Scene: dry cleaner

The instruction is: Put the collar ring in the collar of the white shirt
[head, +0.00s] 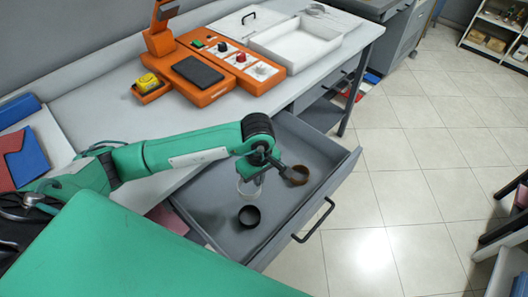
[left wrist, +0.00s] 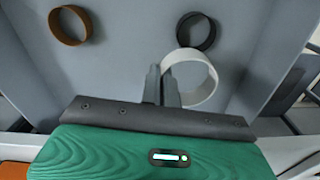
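Three rings show in the open grey drawer: a pale white ring (head: 249,189), a black ring (head: 249,216) and a brown ring (head: 297,175). My left gripper (head: 256,176) reaches down into the drawer. In the left wrist view its fingers (left wrist: 162,84) are close together at the left wall of the white ring (left wrist: 204,92), one finger on each side, shut on it. I cannot tell whether the ring touches the drawer floor. The black ring (left wrist: 196,32) and brown ring (left wrist: 70,25) lie apart beyond the fingers. The white shirt and my right gripper are not in view.
The drawer (head: 205,199) stands out from under the grey counter (head: 98,105). An orange machine (head: 212,75) and a white tray (head: 295,46) stand on the counter. Folded blue and red cloths (head: 24,150) lie at the left. Tiled floor (head: 400,190) is clear at right.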

